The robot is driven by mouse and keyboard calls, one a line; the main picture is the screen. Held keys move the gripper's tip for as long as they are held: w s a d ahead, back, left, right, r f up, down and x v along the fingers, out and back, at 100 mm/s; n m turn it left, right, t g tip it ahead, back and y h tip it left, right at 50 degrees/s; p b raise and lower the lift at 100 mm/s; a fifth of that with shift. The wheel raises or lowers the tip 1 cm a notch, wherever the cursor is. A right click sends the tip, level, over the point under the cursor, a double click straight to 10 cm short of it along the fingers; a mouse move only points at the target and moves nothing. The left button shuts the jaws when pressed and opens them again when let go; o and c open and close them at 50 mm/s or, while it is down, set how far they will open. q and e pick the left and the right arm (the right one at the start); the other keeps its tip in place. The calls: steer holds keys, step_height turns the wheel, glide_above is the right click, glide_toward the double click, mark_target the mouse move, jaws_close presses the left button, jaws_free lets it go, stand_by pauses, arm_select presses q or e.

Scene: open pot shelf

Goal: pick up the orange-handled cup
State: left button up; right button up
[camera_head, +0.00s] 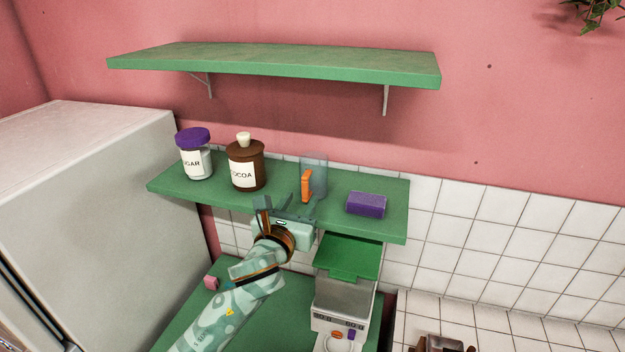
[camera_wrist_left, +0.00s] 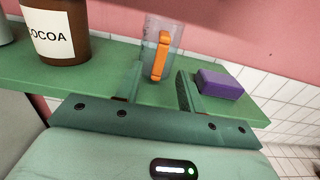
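The orange-handled cup (camera_head: 319,172) is clear and stands upright on the lower green shelf (camera_head: 390,225). Its orange handle (camera_head: 307,187) faces toward me. In the left wrist view the cup (camera_wrist_left: 165,30) appears beyond the gap between the fingers, with its handle (camera_wrist_left: 160,56) roughly centred in that gap. My left gripper (camera_head: 288,204) is open and empty at the shelf's front edge, just short of the cup. In the left wrist view its two fingers (camera_wrist_left: 160,83) are spread apart. My right gripper is not in view.
A cocoa jar (camera_head: 246,165) and a sugar jar (camera_head: 195,155) stand left of the cup. A purple block (camera_head: 367,204) lies to its right. An upper green shelf (camera_head: 275,62) hangs above. A white appliance (camera_head: 340,300) stands below. A pale cabinet (camera_head: 90,190) is at left.

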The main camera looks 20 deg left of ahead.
mark_target(305, 192)
arm_select(q)
steer(key=w, duration=0.5)
steer(key=shift+f+p, duration=0.1)
steer(key=shift+p, duration=0.2)
steer(key=shift+c, duration=0.6)
jaws_close()
